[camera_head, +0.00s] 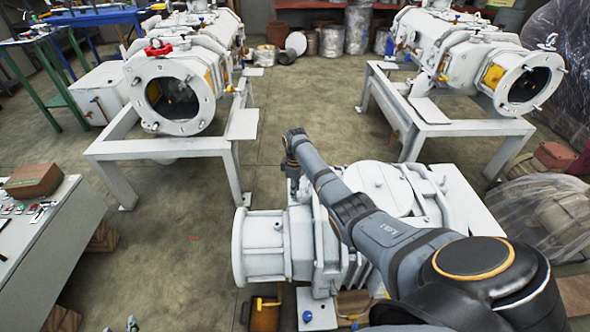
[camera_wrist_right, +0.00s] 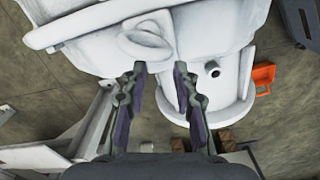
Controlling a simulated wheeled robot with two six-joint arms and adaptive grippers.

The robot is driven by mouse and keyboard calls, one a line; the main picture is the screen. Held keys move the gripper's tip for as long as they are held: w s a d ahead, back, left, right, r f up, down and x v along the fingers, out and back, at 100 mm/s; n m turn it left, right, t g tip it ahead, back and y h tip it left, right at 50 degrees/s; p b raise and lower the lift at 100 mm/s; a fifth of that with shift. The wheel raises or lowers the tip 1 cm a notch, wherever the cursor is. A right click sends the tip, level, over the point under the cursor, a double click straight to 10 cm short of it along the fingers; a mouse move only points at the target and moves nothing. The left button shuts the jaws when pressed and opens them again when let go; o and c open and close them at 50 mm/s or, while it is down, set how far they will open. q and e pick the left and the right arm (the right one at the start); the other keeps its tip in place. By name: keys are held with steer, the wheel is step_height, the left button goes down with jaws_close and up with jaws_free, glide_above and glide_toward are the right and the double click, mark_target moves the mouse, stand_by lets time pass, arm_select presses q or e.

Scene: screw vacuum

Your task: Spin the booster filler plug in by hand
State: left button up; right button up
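The white vacuum booster (camera_head: 265,245) stands in the middle of the head view, partly hidden behind my right arm. The right wrist view shows its white casing (camera_wrist_right: 95,45) with a rounded boss carrying an oval face (camera_wrist_right: 150,30). My right gripper (camera_wrist_right: 160,68) is open, its two dark fingers apart on either side of the lower edge of that boss. I see nothing held between them, and I cannot tell whether they touch the casing. I cannot make out a filler plug in either view. My left gripper does not show clearly anywhere.
Two more white machines stand behind on frames, at left (camera_head: 180,95) and right (camera_head: 460,60). An orange container (camera_head: 265,315) stands below the booster. Open floor lies between the frames.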

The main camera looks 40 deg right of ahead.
step_height(320, 180, down, 3)
steer(key=shift+f, duration=0.1)
steer(key=n+b, duration=0.4)
steer(key=b, duration=0.1)
steer(key=shift+f, duration=0.4)
step_height(320, 180, up, 13)
steer(key=m+p, duration=0.4)
steer(key=p, duration=0.1)
steer(key=shift+m, duration=0.4)
